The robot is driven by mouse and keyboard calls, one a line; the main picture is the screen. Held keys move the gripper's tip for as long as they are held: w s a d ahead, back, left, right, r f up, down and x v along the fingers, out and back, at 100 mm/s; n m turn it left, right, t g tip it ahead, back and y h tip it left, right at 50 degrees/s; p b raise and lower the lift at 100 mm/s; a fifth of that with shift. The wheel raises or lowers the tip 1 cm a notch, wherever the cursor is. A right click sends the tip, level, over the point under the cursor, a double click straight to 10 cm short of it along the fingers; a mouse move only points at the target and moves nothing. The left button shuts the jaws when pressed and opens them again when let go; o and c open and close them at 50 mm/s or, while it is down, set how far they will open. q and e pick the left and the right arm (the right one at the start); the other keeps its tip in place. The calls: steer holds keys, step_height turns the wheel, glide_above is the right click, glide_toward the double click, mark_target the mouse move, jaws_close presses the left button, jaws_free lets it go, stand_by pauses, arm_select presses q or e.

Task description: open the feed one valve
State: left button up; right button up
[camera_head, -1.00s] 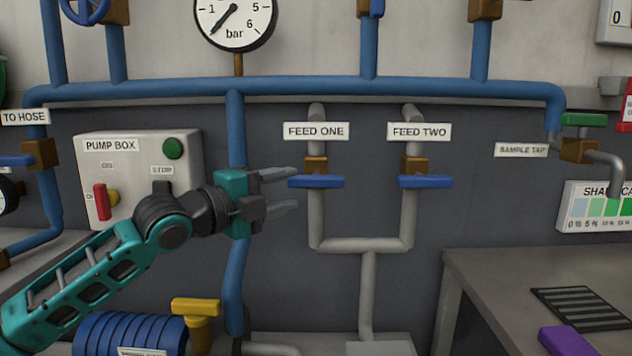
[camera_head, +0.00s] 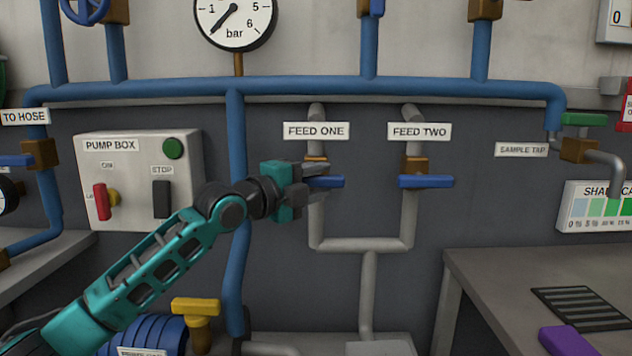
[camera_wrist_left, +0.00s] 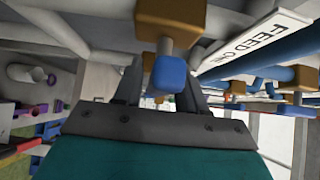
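The feed one valve has a brown body (camera_head: 316,165) and a blue lever handle (camera_head: 332,182) that lies crosswise to its vertical grey pipe, under the FEED ONE label (camera_head: 316,131). My left gripper (camera_head: 316,184) is at the left part of this handle and hides its left end. The gripper looks open around the handle. My right gripper is out of view.
The feed two valve's blue handle (camera_head: 426,182) is to the right, also crosswise. The pump box (camera_head: 130,155) and a vertical blue pipe (camera_head: 237,130) are on the left. A grey bench (camera_head: 480,285) stands at the lower right.

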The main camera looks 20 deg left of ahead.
arm_select(q)
jaws_close()
steer(key=shift+f, duration=0.1)
steer(key=shift+f+n+t+b, duration=0.1)
steer(key=shift+n+t+b, duration=0.5)
steer(key=shift+n+t, duration=0.25)
steer(key=n+t+b, duration=0.1)
steer(key=n+t, duration=0.1)
steer(key=n, duration=0.1)
steer(key=shift+n+t, duration=0.25)
steer(key=n+t+y, duration=0.1)
steer(key=n+t, duration=0.1)
steer(key=n, duration=0.1)
steer(key=n+t+y, duration=0.1)
steer(key=n+t, duration=0.1)
steer(key=n, duration=0.1)
steer(key=shift+d+b, duration=0.1)
steer(key=shift+b, duration=0.25)
steer(key=n+t+y, duration=0.1)
steer(key=n+y, duration=0.3)
steer(key=n, duration=0.1)
steer(key=n+t+y, duration=0.1)
steer(key=n+y, duration=0.3)
steer(key=shift+n+t+y, duration=0.3)
steer(key=shift+n+t, duration=0.1)
steer(key=shift+r+n+y, duration=0.2)
steer(key=shift+n+y, duration=0.3)
steer(key=shift+n, duration=0.2)
